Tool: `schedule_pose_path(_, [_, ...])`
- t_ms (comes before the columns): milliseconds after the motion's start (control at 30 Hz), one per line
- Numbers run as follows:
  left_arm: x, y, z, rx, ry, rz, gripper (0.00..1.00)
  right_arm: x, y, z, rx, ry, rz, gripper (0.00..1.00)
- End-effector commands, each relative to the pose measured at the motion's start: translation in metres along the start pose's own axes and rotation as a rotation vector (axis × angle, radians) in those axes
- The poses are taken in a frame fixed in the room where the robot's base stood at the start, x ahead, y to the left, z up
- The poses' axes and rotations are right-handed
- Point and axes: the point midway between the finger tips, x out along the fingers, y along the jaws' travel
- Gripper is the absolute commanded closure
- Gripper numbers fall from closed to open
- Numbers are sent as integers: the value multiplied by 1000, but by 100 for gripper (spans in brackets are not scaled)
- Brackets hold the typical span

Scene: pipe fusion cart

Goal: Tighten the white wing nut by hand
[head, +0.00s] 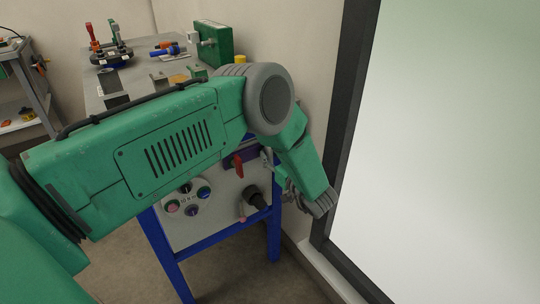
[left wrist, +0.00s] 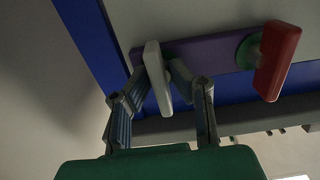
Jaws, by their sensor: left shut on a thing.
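The white wing nut (left wrist: 159,84) shows in the left wrist view, standing out from a purple plate (left wrist: 207,52) on the cart's panel. My left gripper (left wrist: 160,68) has one finger on each side of the nut and is shut on it. In the head view the left gripper (head: 275,172) is at the right side of the cart's front, partly hidden by my own arm. I cannot make out the nut clearly there. My right gripper is in neither view.
A red wing nut (left wrist: 279,60) sits on the same plate, right of the white one; it also shows in the head view (head: 238,166). Knobs (head: 188,198) and a black fitting (head: 255,198) are lower on the panel. A dark-framed white board (head: 450,150) stands close at right.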

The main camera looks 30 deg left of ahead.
Motion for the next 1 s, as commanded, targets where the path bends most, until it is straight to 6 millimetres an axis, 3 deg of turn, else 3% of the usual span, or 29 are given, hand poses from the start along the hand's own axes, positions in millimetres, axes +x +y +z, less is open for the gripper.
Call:
schedule_pose_path(200, [-1,0,2,0,-4,3,100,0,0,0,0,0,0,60])
schedule_pose_path(233, [-1,0,2,0,-4,3,72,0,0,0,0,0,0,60])
schedule_pose_path(267, [-1,0,2,0,-4,3,69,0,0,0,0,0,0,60])
schedule_pose_path(667, [-8,0,0,-2,-2,3,69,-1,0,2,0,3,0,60])
schedule_pose_path(1000, [-74,1,2,-1,-3,6,69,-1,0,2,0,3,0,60])
